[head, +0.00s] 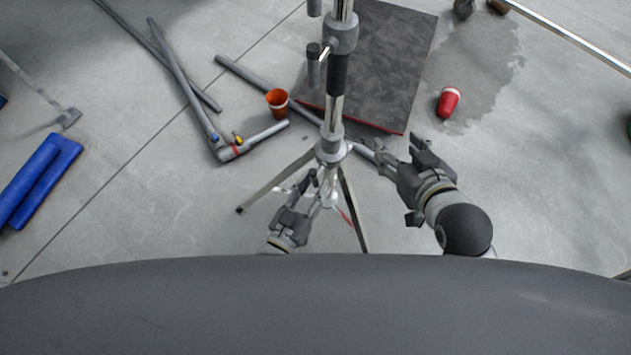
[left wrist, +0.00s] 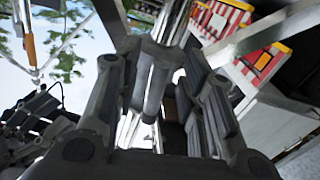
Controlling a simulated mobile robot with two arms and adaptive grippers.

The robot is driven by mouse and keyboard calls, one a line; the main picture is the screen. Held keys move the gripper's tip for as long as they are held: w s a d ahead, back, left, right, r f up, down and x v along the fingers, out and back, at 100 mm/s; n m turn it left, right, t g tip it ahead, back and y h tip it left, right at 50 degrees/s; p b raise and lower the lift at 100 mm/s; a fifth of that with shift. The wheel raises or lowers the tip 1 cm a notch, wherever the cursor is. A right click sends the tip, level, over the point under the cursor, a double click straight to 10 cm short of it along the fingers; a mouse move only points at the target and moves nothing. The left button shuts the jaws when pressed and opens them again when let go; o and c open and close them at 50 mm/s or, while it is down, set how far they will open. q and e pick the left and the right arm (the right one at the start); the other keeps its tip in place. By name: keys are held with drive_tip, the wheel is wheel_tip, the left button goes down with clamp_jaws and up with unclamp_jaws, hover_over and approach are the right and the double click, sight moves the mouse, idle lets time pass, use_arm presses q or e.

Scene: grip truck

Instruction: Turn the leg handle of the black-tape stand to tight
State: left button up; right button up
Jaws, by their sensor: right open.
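The black-tape stand (head: 336,105) rises at the centre of the head view, a chrome column with a black taped section (head: 338,74) and spread legs. A collar (head: 330,150) joins the legs; a short pale handle-like part (head: 360,150) seems to stick out on its right. My right gripper (head: 398,148) is open just right of that part; I cannot tell whether they touch. My left gripper (head: 307,187) is low beside the column, between the legs. In the left wrist view its fingers (left wrist: 160,95) lie either side of a metal tube (left wrist: 158,75); whether they clamp it is unclear.
A red cup (head: 448,101) lies to the right. Blue pads (head: 40,180) are far left. Floor at right front is clear.

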use_arm(q)
drive_tip(key=v, duration=1)
drive_tip(key=shift+s+a, duration=0.2)
drive_tip(key=shift+s, duration=0.05)
